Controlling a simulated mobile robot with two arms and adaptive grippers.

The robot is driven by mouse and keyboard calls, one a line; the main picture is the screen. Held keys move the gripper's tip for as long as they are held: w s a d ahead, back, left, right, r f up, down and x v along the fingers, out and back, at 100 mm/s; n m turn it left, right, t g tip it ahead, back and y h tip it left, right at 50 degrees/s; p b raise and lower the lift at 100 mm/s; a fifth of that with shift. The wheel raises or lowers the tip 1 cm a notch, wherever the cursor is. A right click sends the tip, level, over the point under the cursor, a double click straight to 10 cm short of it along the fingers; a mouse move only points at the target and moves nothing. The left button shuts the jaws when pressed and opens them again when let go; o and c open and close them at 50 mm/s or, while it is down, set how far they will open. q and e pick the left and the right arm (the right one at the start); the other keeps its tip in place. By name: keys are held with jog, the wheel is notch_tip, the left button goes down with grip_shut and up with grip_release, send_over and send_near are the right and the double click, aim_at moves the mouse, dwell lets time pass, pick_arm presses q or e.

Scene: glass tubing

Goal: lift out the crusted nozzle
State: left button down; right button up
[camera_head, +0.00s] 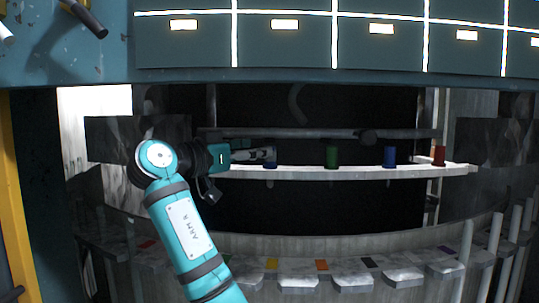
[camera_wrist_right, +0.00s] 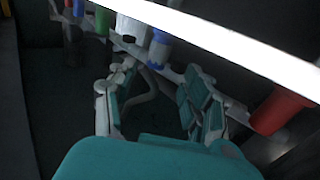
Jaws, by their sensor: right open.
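My right gripper (camera_head: 268,154) is at the left part of a pale shelf, in front of or above a dark blue piece (camera_head: 270,165) that it partly hides. Along the shelf stand a green cylinder (camera_head: 332,157), a blue cylinder (camera_head: 390,157) and a red cylinder (camera_head: 440,156). The wrist view shows a red piece (camera_wrist_right: 280,110), a blue piece (camera_wrist_right: 158,48) and a whitish piece (camera_wrist_right: 132,28). I cannot tell which is the crusted nozzle. My left gripper is not clearly seen.
The pale shelf (camera_head: 350,173) runs across the dark opening, with a grey bar (camera_head: 310,133) behind it. Below is a curved row of grey ledges (camera_head: 298,281) with coloured tags. Upright pale rods (camera_head: 493,240) stand at right. A teal panel (camera_head: 330,45) overhangs the top.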

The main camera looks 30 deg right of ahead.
aim_at(266, 166)
jog(key=p+x, duration=0.1)
jog(key=x, duration=0.1)
jog(key=p+x, duration=0.1)
jog(key=x, duration=0.1)
jog(key=shift+s+r, duration=0.15)
jog(key=shift+s, duration=0.1)
jog(key=shift+d+f, duration=0.2)
jog(key=shift+d, duration=0.15)
jog(key=shift+w+a, duration=0.1)
jog(key=shift+a, duration=0.1)
jog(key=shift+c, duration=1.6)
grip_shut()
